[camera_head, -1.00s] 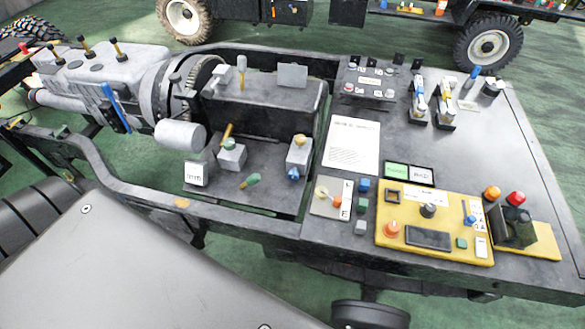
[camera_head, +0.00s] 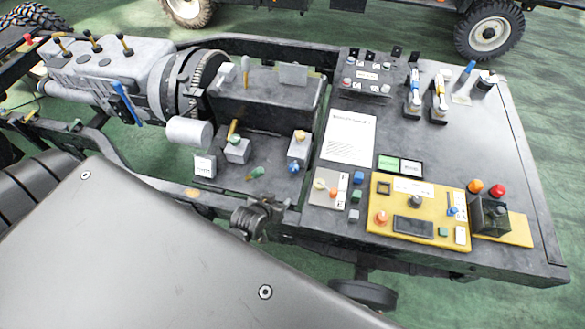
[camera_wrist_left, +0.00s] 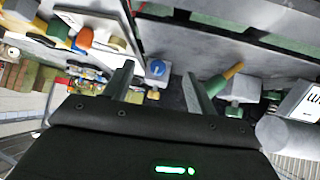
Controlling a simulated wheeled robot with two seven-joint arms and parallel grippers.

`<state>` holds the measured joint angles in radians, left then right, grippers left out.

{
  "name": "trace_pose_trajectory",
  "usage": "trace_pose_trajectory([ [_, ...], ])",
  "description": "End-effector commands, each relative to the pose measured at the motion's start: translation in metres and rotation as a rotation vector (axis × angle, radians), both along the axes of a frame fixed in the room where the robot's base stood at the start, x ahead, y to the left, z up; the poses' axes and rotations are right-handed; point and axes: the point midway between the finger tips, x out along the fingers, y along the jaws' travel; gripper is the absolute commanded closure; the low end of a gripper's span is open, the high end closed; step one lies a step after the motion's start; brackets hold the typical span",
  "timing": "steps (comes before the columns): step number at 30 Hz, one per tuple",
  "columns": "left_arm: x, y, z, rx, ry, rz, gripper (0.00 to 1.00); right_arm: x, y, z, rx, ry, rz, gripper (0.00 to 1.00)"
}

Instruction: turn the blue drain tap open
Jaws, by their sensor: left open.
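The blue drain tap (camera_head: 293,167) is a small round blue knob low on the front of a grey block (camera_head: 299,148) in the chassis bay. In the left wrist view the tap (camera_wrist_left: 157,68) shows a pale mark on its face and lies between my two fingers, beyond their tips. My right gripper is not in view.
The near chassis rail (camera_head: 322,237) runs along the front. A yellow control panel (camera_head: 455,195) and a paper sheet (camera_head: 349,138) lie on the deck to the right.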

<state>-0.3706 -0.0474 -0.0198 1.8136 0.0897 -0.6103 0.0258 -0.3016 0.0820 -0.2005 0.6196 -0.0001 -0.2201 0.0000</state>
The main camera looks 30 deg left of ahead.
Motion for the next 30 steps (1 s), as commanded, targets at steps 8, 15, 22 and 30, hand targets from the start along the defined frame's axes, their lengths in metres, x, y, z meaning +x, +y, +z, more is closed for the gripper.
trace_pose_trajectory([
  [8, 0.037, 0.002, -0.010, -0.013, -0.197, 0.105, 0.43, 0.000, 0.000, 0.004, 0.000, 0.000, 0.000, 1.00],
  [15, 0.054, 0.002, -0.013, -0.009, -0.334, 0.171, 0.43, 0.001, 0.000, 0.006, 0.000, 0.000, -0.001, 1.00],
  [22, 0.057, 0.002, -0.014, -0.007, -0.358, 0.181, 0.43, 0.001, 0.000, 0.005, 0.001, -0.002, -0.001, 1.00],
  [30, 0.089, 0.009, -0.032, -0.006, -0.361, 0.180, 0.43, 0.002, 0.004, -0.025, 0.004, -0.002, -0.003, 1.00],
])
